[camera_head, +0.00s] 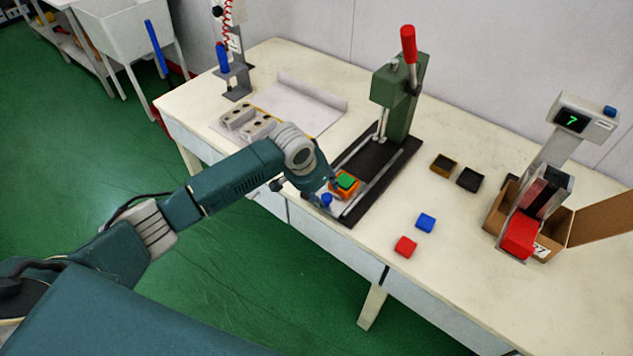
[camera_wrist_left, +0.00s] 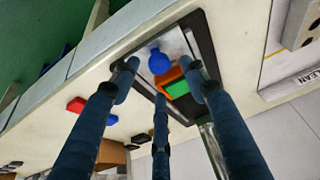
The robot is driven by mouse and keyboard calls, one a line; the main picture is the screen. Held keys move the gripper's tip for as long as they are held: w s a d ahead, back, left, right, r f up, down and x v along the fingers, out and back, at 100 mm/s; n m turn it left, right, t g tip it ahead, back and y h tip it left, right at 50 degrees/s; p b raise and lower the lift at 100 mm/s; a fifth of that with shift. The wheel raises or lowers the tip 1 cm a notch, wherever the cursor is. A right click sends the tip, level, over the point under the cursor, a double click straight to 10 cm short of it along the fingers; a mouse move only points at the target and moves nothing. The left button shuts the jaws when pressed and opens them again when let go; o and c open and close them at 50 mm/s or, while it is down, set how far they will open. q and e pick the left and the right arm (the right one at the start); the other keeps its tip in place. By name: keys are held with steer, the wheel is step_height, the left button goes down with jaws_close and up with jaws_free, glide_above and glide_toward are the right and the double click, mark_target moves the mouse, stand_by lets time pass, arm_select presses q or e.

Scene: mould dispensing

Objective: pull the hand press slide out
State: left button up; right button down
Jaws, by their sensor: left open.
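The hand press (camera_head: 402,95) is green with a red lever (camera_head: 409,42) raised. Its black base (camera_head: 383,178) carries two light rails. At the front of the base is the slide, with a blue knob (camera_head: 326,199) and an orange mould (camera_head: 358,188) holding a green block (camera_head: 346,181). In the left wrist view the blue knob (camera_wrist_left: 159,62) sits on the pale slide plate (camera_wrist_left: 176,42), between the spread fingers of my left gripper (camera_wrist_left: 160,78). The gripper is open; I cannot tell whether a finger touches the knob. In the head view my left gripper (camera_head: 324,182) partly hides the slide.
A blue block (camera_head: 425,223) and a red block (camera_head: 405,246) lie right of the press. A dispenser with a display (camera_head: 571,120) and a cardboard box (camera_head: 598,219) stand at the right. Grey moulds (camera_head: 238,117) lie at the left.

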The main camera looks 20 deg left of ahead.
arm_select(q)
steer(key=v, duration=0.8)
steer(key=shift+r, duration=0.1)
steer(key=s+d+f+h, duration=0.1)
steer(key=s+d+f, duration=0.25)
steer(key=s, duration=0.45)
steer(key=s+d+f, duration=0.3)
steer(key=s+d, duration=0.1)
steer(key=s, duration=0.4)
steer(key=s+a+n+y, duration=0.1)
steer(key=s+a, duration=0.3)
steer(key=s, duration=0.4)
steer(key=s+a+n+y, duration=0.1)
steer(key=s+a, duration=0.4)
steer(key=s, duration=0.2)
step_height(320, 180, down, 29)
steer(key=s+g+b, duration=0.2)
steer(key=b, duration=0.1)
steer(key=s+a+f+g+b, duration=0.1)
steer(key=s+a+f+b, duration=0.1)
steer(key=s+f, duration=1.5)
step_height(320, 180, down, 3)
steer(key=shift+s+a+r+y, duration=0.15)
steer(key=shift+s+a+y, duration=0.15)
steer(key=shift+a, duration=0.1)
